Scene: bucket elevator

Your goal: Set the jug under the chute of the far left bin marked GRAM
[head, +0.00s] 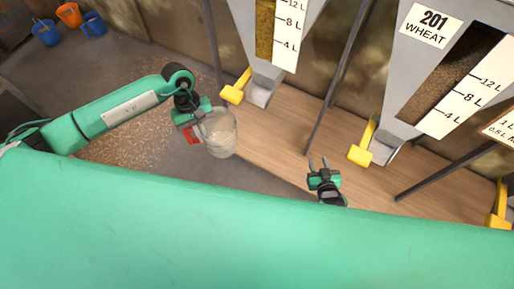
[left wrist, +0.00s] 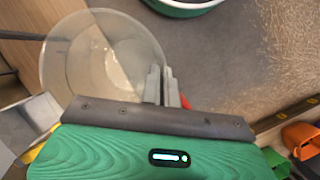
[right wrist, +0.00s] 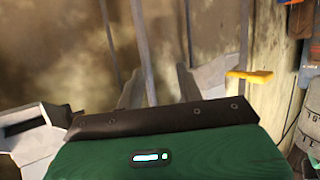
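The clear, empty-looking jug (head: 222,135) is upright at the end of my left arm, over the grey floor by the wooden platform. My left gripper (head: 203,121) is shut on its side nearest the arm; a red part shows there. In the left wrist view the jug (left wrist: 88,60) lies left of the close-set fingers (left wrist: 165,86). The leftmost visible bin (head: 237,18) has its chute (head: 262,92) up and right of the jug, apart from it; its name label is out of frame. My right gripper (head: 318,164) is open and empty; its fingers (right wrist: 160,88) stand apart.
A yellow lever (head: 236,87) sits beside the left chute. The bin marked 201 WHEAT (head: 433,25) stands to the right with its own yellow lever (head: 362,145). Dark metal legs (head: 335,80) stand between the bins. Blue and orange buckets (head: 69,15) are at the far left.

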